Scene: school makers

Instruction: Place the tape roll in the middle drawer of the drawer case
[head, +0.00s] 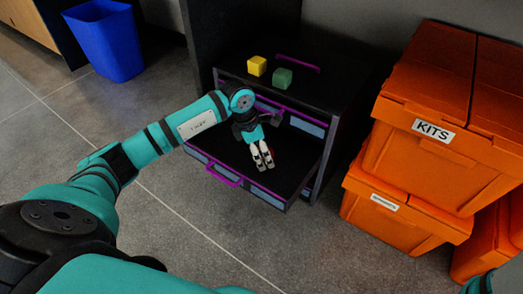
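The black drawer case (345,90) with purple handles stands against the wall, with one lower drawer (290,172) pulled out towards me. Whether this is the middle drawer is unclear, as its front hides what is below. My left gripper (263,164) points down over the open drawer, its pale fingertips close together. A small dark reddish patch shows beside the fingers, too small to identify. I cannot make out the tape roll, nor whether the fingers hold anything. My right gripper is out of view; only a bit of teal arm shows at the lower right edge.
A yellow cube (257,65) and a green cube (282,78) sit on the case top. Orange crates, including one labelled KITS (440,120), are stacked close to the right. A blue bin (104,40) stands at the back left. The floor in front is clear.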

